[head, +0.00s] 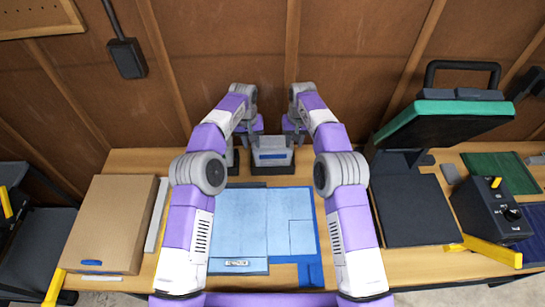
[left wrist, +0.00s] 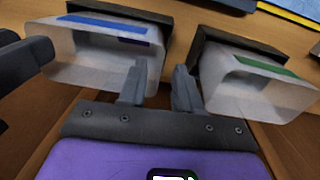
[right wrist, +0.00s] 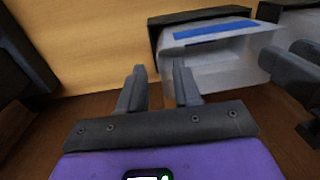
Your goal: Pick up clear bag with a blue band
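The clear bag with a blue band (left wrist: 105,55) looks like a stiff, box-like translucent pouch with a dark edge at its far side. It also shows in the right wrist view (right wrist: 220,60) and at the back of the bench in the head view (head: 271,153), between my grippers. My left gripper (left wrist: 158,75) is open, between this bag and a similar clear bag with a green band (left wrist: 258,85). My right gripper (right wrist: 159,75) is open at the other side of the blue-banded bag. Neither gripper visibly holds anything; contact with the bag is unclear.
A blue mat (head: 255,215) lies in front of the bags. A cardboard box (head: 110,225) lies at the left. A heat press with a raised green-edged lid (head: 445,118) and a black control box (head: 490,210) stand at the right. The wooden wall is close behind.

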